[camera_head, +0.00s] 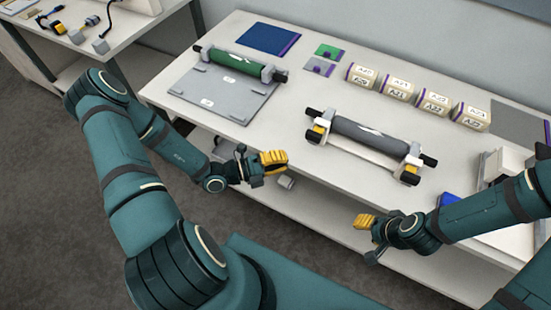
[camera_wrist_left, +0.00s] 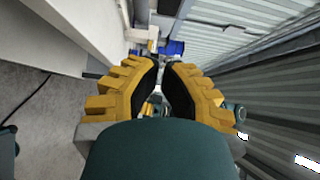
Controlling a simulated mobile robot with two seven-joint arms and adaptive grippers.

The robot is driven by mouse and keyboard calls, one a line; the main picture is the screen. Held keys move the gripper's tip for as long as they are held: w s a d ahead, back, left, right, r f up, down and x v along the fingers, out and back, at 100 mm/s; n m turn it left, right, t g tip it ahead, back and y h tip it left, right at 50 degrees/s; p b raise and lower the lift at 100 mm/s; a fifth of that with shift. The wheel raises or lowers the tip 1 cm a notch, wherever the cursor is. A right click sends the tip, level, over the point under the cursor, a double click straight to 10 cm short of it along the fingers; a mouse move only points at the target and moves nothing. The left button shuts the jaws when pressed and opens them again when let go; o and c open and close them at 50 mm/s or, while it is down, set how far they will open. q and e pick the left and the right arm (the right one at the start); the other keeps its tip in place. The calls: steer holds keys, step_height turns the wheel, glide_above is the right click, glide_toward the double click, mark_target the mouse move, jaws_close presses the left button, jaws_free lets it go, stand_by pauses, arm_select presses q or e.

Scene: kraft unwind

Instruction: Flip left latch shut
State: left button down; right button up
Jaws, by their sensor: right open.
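A grey roller (camera_head: 368,135) lies across a white stand (camera_head: 362,152) on the near part of the table. A small yellow-and-black piece, apparently the left latch (camera_head: 318,133), sits at the stand's left end; its exact position is too small to tell. A similar piece (camera_head: 411,172) sits at the right end. My left gripper (camera_head: 280,161) is at the table's front edge, left of the stand and apart from it. In the left wrist view its yellow fingers (camera_wrist_left: 162,67) come close together at the tips, with nothing clearly held. My right gripper (camera_head: 362,227) is open and empty, in front of the table.
A green roller (camera_head: 232,60) rests on a grey plate (camera_head: 218,90) at the left. Several labelled cream rolls (camera_head: 398,87) stand behind the stand. A blue sheet (camera_head: 268,39) and small green and grey pads lie at the back. The tabletop between plate and stand is clear.

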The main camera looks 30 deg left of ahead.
mark_target(313, 135)
arm_select(q)
steer(key=shift+w+d, duration=0.7)
steer(key=shift+w, duration=0.6)
steer(key=shift+w+d, duration=0.75)
steer(key=shift+w, duration=0.6)
steer(key=shift+w+d, duration=0.7)
steer(key=shift+w, duration=0.6)
steer(key=w, duration=0.4)
steer(key=shift+w+d, duration=0.1)
steer(key=shift+w, duration=0.25)
